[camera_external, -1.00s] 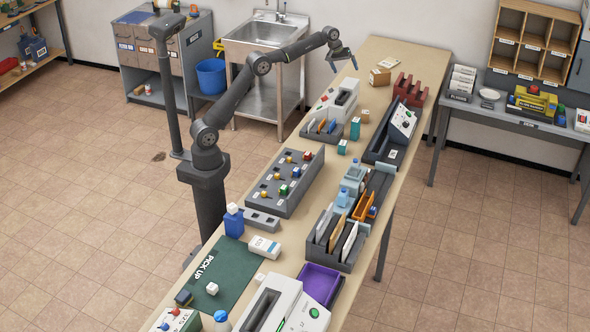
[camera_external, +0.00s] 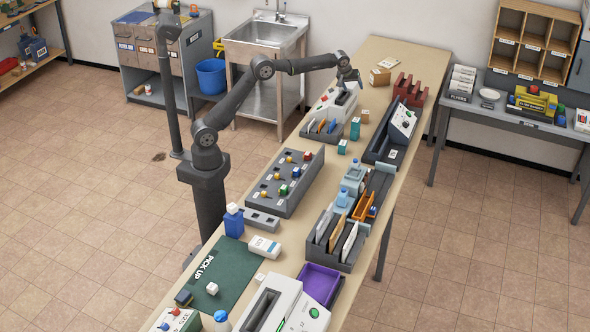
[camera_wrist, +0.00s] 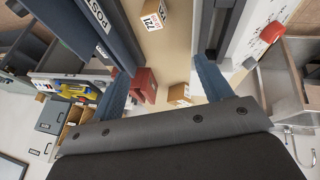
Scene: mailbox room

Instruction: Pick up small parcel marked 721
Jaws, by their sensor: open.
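The parcel marked 721 (camera_wrist: 152,14) is a small brown box with a white label. It shows at the top edge of the wrist view, partly cut off, beyond my fingertips. In the external view a small brown box (camera_external: 365,116) on the bench looks like the same parcel, though its marking is too small to read. My gripper (camera_external: 348,78) is above the far part of the bench, beside the white machine and apart from that box. In the wrist view its two blue-grey fingers (camera_wrist: 161,65) are spread with nothing between them.
The white machine (camera_external: 343,100) stands close below my gripper. Other brown boxes (camera_external: 380,76) and a red rack (camera_external: 410,90) are farther back. A dark sorter with a white panel (camera_external: 403,120) is right of the small box.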

